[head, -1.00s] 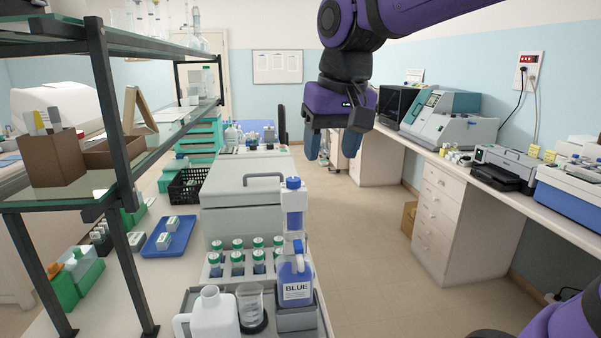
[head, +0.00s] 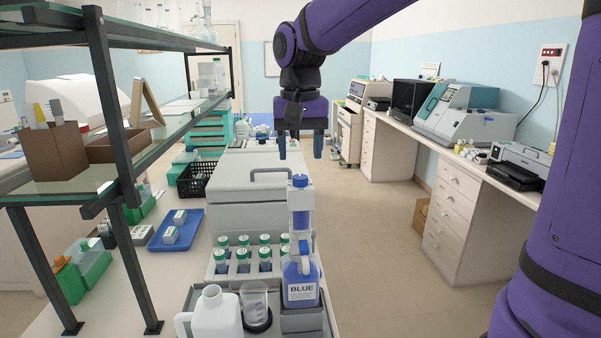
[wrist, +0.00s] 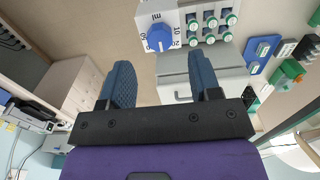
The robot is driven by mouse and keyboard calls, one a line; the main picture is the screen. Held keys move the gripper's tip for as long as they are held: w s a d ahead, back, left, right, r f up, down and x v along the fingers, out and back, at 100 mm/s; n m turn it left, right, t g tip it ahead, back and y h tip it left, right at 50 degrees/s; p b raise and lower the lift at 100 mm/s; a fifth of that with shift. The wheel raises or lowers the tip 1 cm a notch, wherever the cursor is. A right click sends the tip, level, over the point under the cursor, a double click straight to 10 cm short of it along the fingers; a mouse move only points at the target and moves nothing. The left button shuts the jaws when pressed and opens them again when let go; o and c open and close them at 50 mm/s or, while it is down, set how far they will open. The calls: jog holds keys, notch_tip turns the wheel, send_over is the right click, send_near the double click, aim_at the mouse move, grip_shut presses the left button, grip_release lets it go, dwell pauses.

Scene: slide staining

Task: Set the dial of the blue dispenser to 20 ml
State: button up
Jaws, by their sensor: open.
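The blue dispenser (head: 300,278) is a blue bottle labelled BLUE with a tall pump body and a blue cap (head: 300,181) on top. It stands upright in a grey holder at the front of the bench. In the wrist view its blue dial (wrist: 160,38) sits on a pale face marked "ml", with numbers including 10 and 20 around it; I cannot tell the exact setting. My gripper (head: 300,150) is open and empty, in the air above and beyond the dispenser in the head view. In the wrist view my gripper (wrist: 160,62) has the dial beyond and between its fingertips, apart from them.
A white jug (head: 214,317) and a glass beaker (head: 254,303) stand left of the dispenser. Several green-capped vials (head: 243,254) sit in a rack behind it, before a grey lidded box (head: 245,195). A glass-shelved rack (head: 105,100) rises at left. The floor at right is clear.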

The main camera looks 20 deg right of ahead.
aim_at(300, 176)
jog(key=shift+f, duration=2.6)
jog(key=shift+c, duration=0.4)
jog(key=c, duration=0.8)
jog(key=shift+c, duration=0.2)
jog(key=shift+n, duration=0.3)
jog(key=n, duration=0.3)
jog(key=shift+n, duration=2.5)
